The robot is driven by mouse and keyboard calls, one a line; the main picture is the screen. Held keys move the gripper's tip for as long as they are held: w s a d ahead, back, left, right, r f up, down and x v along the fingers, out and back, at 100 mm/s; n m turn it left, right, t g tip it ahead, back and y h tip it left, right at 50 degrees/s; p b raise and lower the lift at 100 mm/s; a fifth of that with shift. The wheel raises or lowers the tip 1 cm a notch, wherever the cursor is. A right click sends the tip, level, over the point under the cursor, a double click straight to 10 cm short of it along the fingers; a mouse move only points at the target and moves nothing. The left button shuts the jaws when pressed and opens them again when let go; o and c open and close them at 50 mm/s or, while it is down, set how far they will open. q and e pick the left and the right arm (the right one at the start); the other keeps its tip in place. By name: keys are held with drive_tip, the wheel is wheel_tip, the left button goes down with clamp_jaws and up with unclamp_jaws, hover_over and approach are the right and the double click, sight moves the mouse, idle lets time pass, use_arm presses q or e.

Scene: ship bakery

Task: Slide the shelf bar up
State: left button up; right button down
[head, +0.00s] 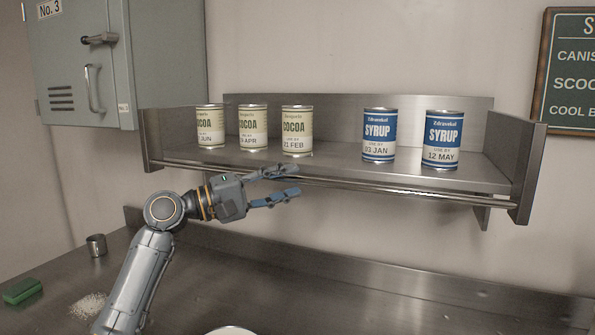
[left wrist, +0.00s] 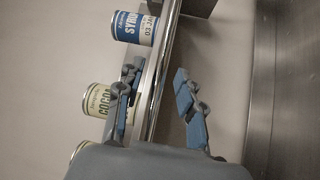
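The shelf bar (head: 400,191) is a thin shiny metal rod. It runs along the front of the steel shelf (head: 495,178), low by the shelf's front edge, between the two end plates. My left gripper (head: 286,184) is open below the cocoa cans, with one finger above the other. In the left wrist view the bar (left wrist: 161,75) passes between the spread fingers of the gripper (left wrist: 158,98), nearer the left finger. Neither finger is clearly closed on it. My right gripper is not in view.
Cocoa cans (head: 253,128) stand on the shelf's left part, and syrup cans (head: 379,136) stand to the right. A grey locker (head: 75,75) hangs at the left. The steel counter (head: 340,290) below holds a small metal cup (head: 96,246) and a green sponge (head: 22,291).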

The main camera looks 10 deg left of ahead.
use_arm(q)
drive_tip(key=shift+p+x, duration=0.3)
drive_tip(key=shift+x, duration=1.1)
clamp_jaws()
